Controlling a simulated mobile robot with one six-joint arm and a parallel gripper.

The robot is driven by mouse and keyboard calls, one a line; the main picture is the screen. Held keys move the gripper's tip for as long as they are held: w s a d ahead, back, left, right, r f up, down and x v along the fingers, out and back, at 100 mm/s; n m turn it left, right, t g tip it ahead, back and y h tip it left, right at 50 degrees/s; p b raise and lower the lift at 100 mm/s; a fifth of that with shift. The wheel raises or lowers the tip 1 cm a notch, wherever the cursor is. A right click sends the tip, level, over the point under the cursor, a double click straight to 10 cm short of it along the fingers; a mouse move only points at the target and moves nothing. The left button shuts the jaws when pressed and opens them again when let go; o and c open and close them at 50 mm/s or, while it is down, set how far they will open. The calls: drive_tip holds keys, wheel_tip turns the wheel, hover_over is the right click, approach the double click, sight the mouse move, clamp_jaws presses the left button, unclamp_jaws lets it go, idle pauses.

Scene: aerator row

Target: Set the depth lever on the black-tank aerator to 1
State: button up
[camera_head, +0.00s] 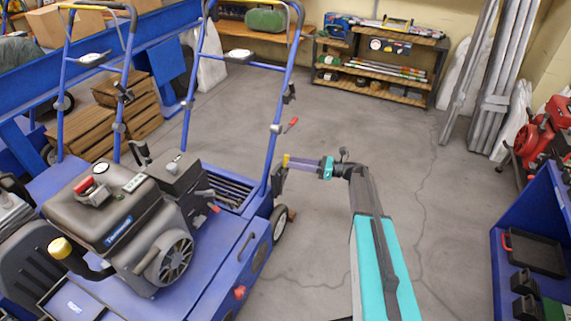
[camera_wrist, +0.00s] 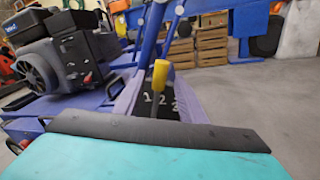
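The blue aerator (camera_head: 200,278) with the black tank (camera_head: 112,210) stands at the left in the head view. Its depth lever has a yellow knob (camera_wrist: 160,72) on a dark stem, in front of a dark plate (camera_wrist: 146,109) with the white numbers 1, 2 and 3. In the wrist view the stem shows between the 1 and the 2; the exact notch cannot be told. My gripper (camera_head: 293,162) reaches to the lever from the right. Its two purplish fingers are apart, one on each side of the lever in the wrist view. Contact with the lever cannot be seen.
The aerator's blue handle frame (camera_head: 279,110) rises beside the lever, with a red-tipped lever (camera_head: 286,126) on it. A blue bench with a black tray (camera_head: 533,252) is at the right. A shelf (camera_head: 378,65) stands at the back. The floor between is clear.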

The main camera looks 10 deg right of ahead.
sight(286, 161)
drive_tip(key=shift+b+x, duration=0.4)
drive_tip(key=shift+x, duration=1.75)
drive_tip(key=shift+c, duration=0.2)
clamp_jaws()
